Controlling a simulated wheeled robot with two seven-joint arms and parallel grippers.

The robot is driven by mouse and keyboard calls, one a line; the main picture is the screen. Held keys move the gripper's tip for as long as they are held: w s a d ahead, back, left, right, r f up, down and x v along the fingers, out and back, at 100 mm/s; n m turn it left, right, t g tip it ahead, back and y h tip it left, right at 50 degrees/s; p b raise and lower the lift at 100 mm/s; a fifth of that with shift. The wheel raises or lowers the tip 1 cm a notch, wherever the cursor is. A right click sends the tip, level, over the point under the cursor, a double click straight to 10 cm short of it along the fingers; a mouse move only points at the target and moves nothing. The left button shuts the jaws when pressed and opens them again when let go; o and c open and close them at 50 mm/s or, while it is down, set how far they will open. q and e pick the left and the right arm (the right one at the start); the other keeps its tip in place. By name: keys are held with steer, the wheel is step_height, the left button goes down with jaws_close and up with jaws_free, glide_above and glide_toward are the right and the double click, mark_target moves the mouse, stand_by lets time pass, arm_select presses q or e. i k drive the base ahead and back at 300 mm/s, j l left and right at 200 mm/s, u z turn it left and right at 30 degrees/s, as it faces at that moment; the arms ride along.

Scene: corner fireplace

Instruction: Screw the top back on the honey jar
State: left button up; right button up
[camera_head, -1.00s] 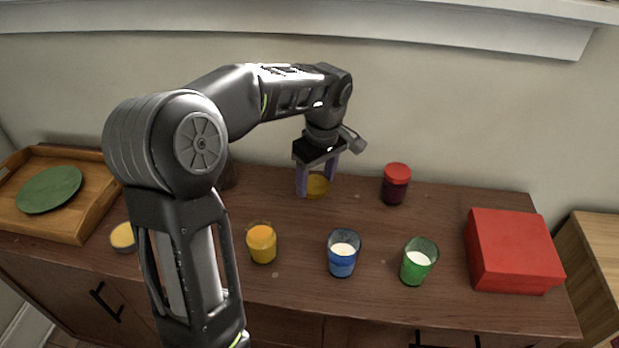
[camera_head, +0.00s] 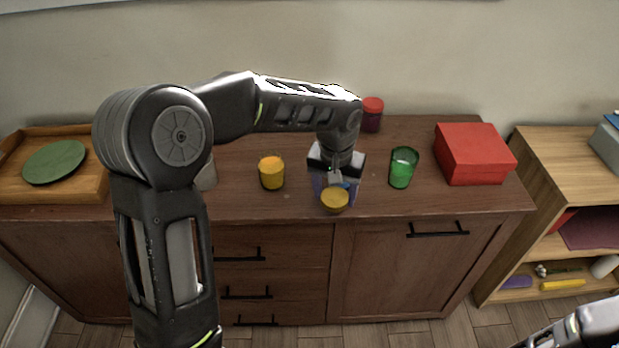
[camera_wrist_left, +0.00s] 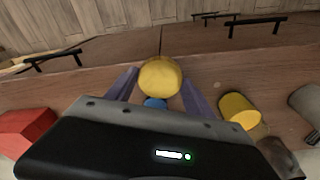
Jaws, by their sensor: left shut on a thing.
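My left gripper (camera_head: 336,190) is shut on a round yellow lid (camera_head: 335,201). It holds the lid above the front part of the cabinet top. In the left wrist view the lid (camera_wrist_left: 160,77) sits between both fingertips. A blue glass (camera_wrist_left: 155,103) shows partly behind the lid and is mostly hidden by the gripper. An orange-yellow jar or glass (camera_head: 271,173) stands upright to the left of the gripper, apart from it. A dark brown object (camera_wrist_left: 282,155), possibly a jar, is cut off in the wrist view. I cannot tell which is the honey jar. My right gripper is out of view.
A green glass (camera_head: 403,168) and a red box (camera_head: 474,155) stand to the right. A red-lidded jar (camera_head: 372,114) is at the back. A wooden tray (camera_head: 88,186) with a green plate (camera_head: 56,162) is at the left. A shelf unit (camera_head: 560,170) stands right of the cabinet.

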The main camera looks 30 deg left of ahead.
mark_target(272, 172)
steer(key=k+j, duration=0.2)
steer(key=j, duration=0.25)
steer(key=j+z, duration=0.15)
steer(key=j, duration=1)
